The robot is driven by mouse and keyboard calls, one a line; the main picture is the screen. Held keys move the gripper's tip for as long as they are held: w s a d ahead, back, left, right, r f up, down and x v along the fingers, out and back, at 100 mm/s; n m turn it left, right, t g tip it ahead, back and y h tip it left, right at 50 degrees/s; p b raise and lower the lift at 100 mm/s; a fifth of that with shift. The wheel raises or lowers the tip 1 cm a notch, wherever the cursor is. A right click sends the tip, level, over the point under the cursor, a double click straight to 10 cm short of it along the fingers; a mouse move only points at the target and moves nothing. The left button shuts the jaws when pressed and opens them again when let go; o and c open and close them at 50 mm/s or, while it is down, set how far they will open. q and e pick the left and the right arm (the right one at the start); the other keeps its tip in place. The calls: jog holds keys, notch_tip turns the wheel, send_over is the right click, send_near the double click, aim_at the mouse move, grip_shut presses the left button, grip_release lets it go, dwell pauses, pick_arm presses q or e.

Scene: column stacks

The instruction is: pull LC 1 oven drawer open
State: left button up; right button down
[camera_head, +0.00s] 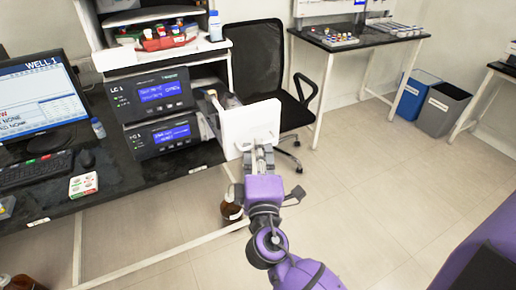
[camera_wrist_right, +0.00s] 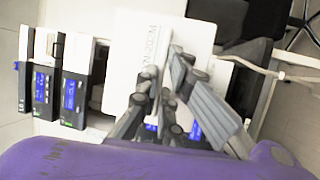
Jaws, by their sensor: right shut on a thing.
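The oven drawer's white front panel (camera_head: 248,118) stands out from the right side of the LC 1 stack, with part of the drawer and a pale column (camera_head: 213,122) visible behind it. The dark LC 1 unit (camera_head: 152,94) with a blue display sits on top of a similar unit. My right gripper (camera_head: 260,152) is at the lower edge of the panel, shut on the drawer front. The right wrist view shows its fingers (camera_wrist_right: 168,92) against the white panel (camera_wrist_right: 140,50), which carries blurred lettering. The exact grip contact is hard to see. My left gripper is out of view.
A black office chair (camera_head: 262,66) stands just behind the drawer. A brown bottle (camera_head: 231,211) stands below the bench edge, near my right arm. A monitor (camera_head: 40,100) and keyboard (camera_head: 36,171) are on the left. The floor (camera_head: 385,180) to the right is clear.

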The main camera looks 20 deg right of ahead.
jog(key=c, duration=1.9)
grip_release()
jog(key=shift+r, duration=0.2)
jog(key=shift+c, duration=0.2)
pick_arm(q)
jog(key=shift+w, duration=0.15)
pick_arm(e)
jog(key=v, duration=1.2)
jog(key=shift+f, duration=0.1)
jog(key=s+a+f+m+g+y+p, duration=0.1)
jog(key=s+f+m+g+y, duration=0.15)
jog(key=f, duration=0.75)
jog(key=s+a+f+m+g+y+p, duration=0.1)
jog(key=s+a+f+m+g+y, duration=0.2)
jog(key=f, duration=0.7)
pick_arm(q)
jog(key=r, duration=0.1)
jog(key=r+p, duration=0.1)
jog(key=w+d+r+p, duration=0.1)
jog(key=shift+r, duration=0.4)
pick_arm(e)
jog(key=s+d+f+m+g+y, duration=0.1)
jog(key=s+d+f+m+g, duration=0.1)
jog(key=s+f, duration=0.3)
jog(key=s+d+f+m+g+y, duration=0.1)
jog(key=s+f+m, duration=0.4)
jog(key=s, duration=0.6)
jog(key=shift+s+d+g, duration=0.3)
jog(key=shift+d+g, duration=0.45)
jog(key=shift+d, duration=0.45)
